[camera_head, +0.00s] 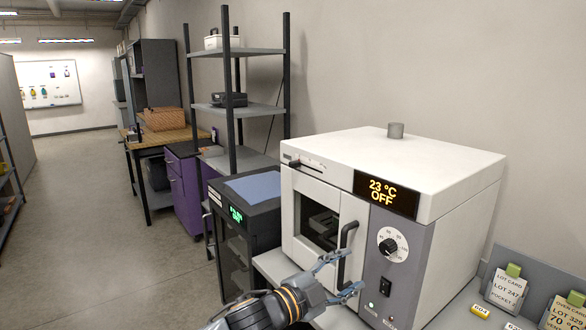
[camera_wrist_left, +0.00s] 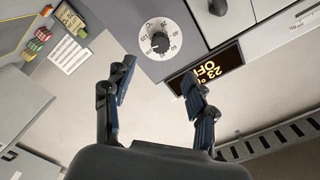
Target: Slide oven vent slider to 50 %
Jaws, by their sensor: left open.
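The white oven (camera_head: 400,160) stands on the bench at the right in the head view. Its vent slider (camera_head: 305,165) is a short slot with a small knob at the top left of the front, above the door window. The knob appears near the slot's left end, but it is small. My left gripper (camera_head: 341,274) is open and empty, in front of the oven's lower front near the black door handle (camera_head: 346,250), below the slider. In the left wrist view, the open fingers (camera_wrist_left: 157,76) point toward the dial (camera_wrist_left: 160,42) and display (camera_wrist_left: 207,68). My right gripper is not in view.
The display (camera_head: 387,193) reads 23 °C OFF. A grey cylinder (camera_head: 396,130) stands on the oven's top. A dark cabinet unit (camera_head: 245,215) with a green display is to the left. Lot cards (camera_head: 506,290) stand at the right. The floor at left is clear.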

